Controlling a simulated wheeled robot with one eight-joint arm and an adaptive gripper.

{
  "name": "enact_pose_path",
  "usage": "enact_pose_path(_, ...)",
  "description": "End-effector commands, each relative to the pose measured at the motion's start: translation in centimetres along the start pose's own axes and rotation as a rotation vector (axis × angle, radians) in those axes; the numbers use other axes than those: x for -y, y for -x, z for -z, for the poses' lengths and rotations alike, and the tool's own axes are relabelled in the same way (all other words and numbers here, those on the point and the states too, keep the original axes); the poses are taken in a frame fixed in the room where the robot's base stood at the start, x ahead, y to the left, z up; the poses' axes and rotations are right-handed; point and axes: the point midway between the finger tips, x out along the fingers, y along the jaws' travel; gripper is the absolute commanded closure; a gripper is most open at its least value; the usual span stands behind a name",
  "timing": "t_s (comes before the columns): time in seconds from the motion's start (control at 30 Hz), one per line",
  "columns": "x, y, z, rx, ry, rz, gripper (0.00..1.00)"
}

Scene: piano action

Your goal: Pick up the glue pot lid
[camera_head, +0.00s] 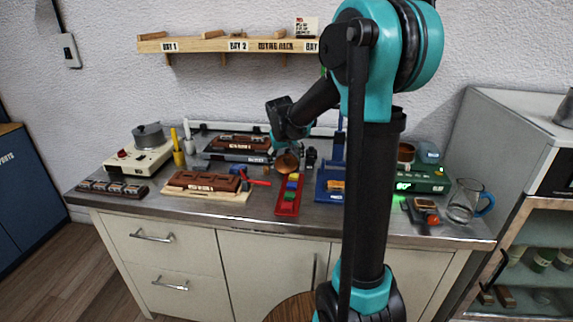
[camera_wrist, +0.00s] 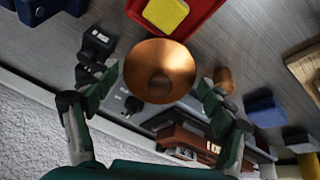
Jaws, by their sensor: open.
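A round copper lid with a small raised middle, which I take to be the glue pot lid (camera_wrist: 160,58), fills the centre of the wrist view. It also shows in the head view (camera_head: 287,166) at the middle of the bench, behind the red tray. My gripper (camera_wrist: 155,84) is open, with one finger to each side of the lid. I see no clear contact, and the height gap is hard to judge. In the head view my gripper (camera_head: 284,146) is small and partly hidden, just behind and above the lid.
A red tray (camera_head: 287,209) with coloured blocks lies in front of the lid. A blue stand (camera_head: 326,188) is to its right. A small black object (camera_wrist: 97,45) and a wooden cylinder (camera_wrist: 224,79) flank the lid. A glass jug (camera_head: 463,203) stands at the bench's right end.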

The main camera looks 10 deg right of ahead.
Motion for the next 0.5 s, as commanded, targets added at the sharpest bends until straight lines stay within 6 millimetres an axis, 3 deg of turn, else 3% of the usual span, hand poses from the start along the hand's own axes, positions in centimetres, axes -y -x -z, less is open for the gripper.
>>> enact_pose_path(0.1,0.00,-0.88,-0.01,0.000,0.000,0.000,0.18)
enact_pose_path(0.37,0.00,-1.01,-0.02,0.000,0.000,0.000,0.19)
enact_pose_path(0.5,0.00,-1.00,-0.02,0.000,0.000,0.000,0.36)
